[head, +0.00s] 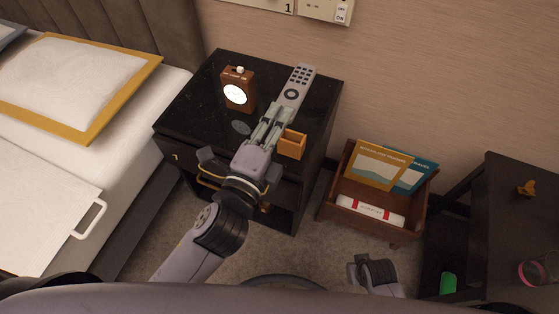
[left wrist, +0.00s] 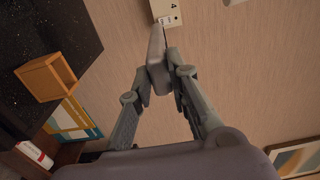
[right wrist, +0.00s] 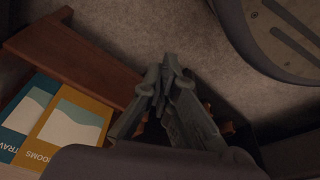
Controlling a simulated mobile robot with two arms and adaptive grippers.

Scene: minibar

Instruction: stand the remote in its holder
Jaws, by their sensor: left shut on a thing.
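The grey remote (head: 298,86) has dark buttons and a round pad. My left gripper (head: 277,110) is shut on its lower end, and the remote points toward the wall. In the left wrist view the remote (left wrist: 157,58) sits between the fingertips (left wrist: 163,72). The holder is a small open orange-brown box (head: 291,146) on the nightstand, just right of and nearer than my left fingers. The holder also shows in the left wrist view (left wrist: 48,66), apart from the remote. My right gripper (right wrist: 167,70) is low by the floor, its fingertips together with nothing visible between them.
The black nightstand (head: 200,88) also bears a brown clock (head: 238,90) and a dark round disc (head: 240,128). A wooden crate (head: 372,226) with booklets and a rolled paper stands right of it. A bed is left; a dark table (head: 505,215) is right.

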